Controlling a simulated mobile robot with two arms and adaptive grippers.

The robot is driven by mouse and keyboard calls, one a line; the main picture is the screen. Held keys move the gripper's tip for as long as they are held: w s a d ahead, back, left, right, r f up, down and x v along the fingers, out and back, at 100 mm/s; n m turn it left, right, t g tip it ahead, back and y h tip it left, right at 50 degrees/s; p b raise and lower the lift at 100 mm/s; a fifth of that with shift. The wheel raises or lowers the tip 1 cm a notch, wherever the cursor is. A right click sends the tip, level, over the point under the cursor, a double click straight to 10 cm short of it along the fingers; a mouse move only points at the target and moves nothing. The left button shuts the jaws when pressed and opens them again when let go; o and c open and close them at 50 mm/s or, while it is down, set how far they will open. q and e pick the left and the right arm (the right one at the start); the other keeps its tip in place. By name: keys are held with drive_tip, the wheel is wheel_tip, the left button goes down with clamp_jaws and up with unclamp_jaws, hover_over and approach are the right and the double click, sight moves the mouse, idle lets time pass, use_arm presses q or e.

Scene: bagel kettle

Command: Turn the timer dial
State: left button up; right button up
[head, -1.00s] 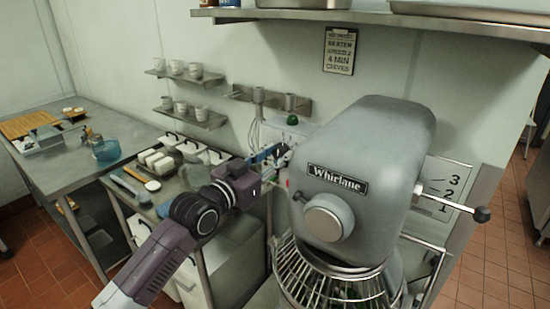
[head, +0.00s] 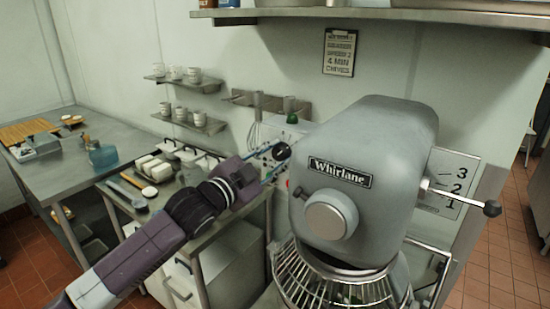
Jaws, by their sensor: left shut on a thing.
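The large grey Whirlane mixer (head: 370,150) stands at the centre right, with a round grey hub on its front and a wire guard below. Behind its left side a pale control box carries a green button (head: 292,118) on top. A black round dial (head: 281,151), which looks like the timer dial, shows at the box's front. My left gripper (head: 276,164) reaches in from the left, its fingers at the dial and shut on it. The exact finger contact is small and partly hidden by the gripper. My right gripper is out of view.
The mixer's speed lever (head: 491,208) sticks out at the right before a numbered plate. A steel table (head: 50,165) stands at the far left. Wall shelves (head: 190,124) hold cups. A bench with white blocks (head: 157,168) lies behind my left arm.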

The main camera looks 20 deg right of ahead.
use_arm(q)
drive_tip(key=shift+r+m, duration=0.25)
drive_tip(key=shift+m, duration=0.15)
drive_tip(key=o, duration=0.9)
drive_tip(key=shift+o, duration=1.2)
drive_tip(key=v, duration=1.1)
drive_tip(key=shift+s+a+f, duration=0.2)
drive_tip(key=shift+s+a, duration=0.05)
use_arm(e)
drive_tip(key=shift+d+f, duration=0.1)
